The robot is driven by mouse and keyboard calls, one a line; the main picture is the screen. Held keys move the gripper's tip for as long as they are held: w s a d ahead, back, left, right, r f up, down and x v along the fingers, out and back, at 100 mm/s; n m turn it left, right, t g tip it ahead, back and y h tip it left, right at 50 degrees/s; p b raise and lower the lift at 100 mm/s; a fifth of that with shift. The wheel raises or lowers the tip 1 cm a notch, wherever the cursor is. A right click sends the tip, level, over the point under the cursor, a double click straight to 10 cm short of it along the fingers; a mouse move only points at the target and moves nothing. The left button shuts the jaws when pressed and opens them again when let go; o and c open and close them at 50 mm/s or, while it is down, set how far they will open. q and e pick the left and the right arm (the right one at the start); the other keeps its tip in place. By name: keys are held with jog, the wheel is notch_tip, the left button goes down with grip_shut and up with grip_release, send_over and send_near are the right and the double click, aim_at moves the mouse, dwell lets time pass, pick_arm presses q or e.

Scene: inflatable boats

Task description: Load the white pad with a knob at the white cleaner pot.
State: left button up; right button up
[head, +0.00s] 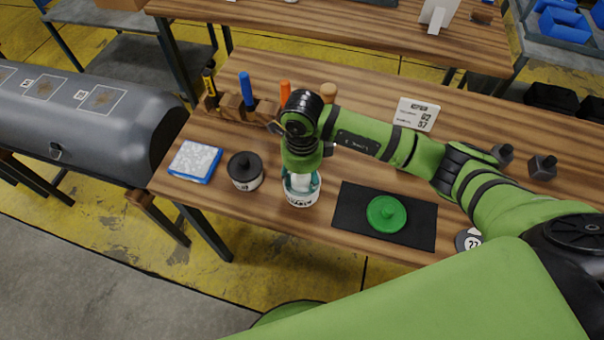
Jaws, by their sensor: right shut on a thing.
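The white cleaner pot (301,200) with dark lettering stands upright near the table's front edge. My right gripper (301,183) points down at the mouth of this pot. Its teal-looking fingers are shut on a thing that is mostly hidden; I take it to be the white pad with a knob. A pale part shows between the fingers. I cannot tell whether the pad touches the pot's contents. My left gripper is not in view.

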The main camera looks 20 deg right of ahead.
jog(key=shift+r+p, duration=2.15)
jog(key=shift+r, duration=1.35)
